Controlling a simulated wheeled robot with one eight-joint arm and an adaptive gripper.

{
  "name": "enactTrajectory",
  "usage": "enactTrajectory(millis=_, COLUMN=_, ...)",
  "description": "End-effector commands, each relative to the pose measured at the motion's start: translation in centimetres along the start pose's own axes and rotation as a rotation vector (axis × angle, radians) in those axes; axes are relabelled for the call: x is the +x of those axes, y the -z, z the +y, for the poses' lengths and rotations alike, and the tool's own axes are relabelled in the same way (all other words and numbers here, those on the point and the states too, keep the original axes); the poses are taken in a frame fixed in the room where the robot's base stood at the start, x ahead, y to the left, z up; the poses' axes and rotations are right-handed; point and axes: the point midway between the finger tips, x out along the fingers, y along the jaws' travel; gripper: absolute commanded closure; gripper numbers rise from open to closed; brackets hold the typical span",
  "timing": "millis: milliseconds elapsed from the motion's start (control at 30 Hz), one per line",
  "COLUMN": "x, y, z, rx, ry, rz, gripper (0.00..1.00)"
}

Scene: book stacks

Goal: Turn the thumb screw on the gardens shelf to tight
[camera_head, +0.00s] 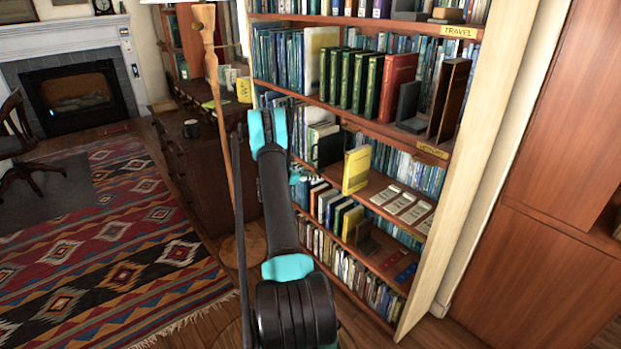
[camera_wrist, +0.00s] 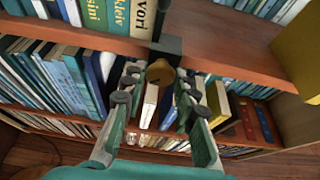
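A round brass knob (camera_wrist: 160,72), which looks like the thumb screw, sits under a dark bracket (camera_wrist: 166,46) at a wooden shelf edge (camera_wrist: 110,40) in the wrist view. My gripper (camera_wrist: 158,84) reaches up to it with its two fingers spread, one on each side of the knob. Narrow gaps seem to show between the finger pads and the knob, so it does not look gripped. In the head view my arm hides the screw and most of my gripper; only a small teal part shows beside the shelf. I cannot read a gardens label.
The bookcase is full of books; a yellow book (camera_head: 356,170) stands near the edge right of my arm. White cards (camera_head: 400,203) lie beside it. A wooden stand (camera_head: 212,80) and a dark cabinet (camera_head: 200,160) are at the left.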

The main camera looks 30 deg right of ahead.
Motion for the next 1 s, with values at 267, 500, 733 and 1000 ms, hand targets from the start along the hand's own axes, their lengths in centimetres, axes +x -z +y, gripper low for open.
enactTrajectory(millis=267, x=-0.02, y=0.00, z=-0.01, rx=0.007, ry=-0.003, rz=0.000, gripper=1.00)
enactTrajectory(millis=500, x=-0.04, y=0.00, z=-0.10, rx=0.076, ry=-0.032, rz=0.000, gripper=1.00)
enactTrajectory(millis=733, x=0.00, y=0.05, z=-0.23, rx=0.233, ry=-0.097, rz=0.000, gripper=1.00)
enactTrajectory(millis=1000, x=0.01, y=0.13, z=-0.36, rx=0.469, ry=-0.195, rz=0.000, gripper=1.00)
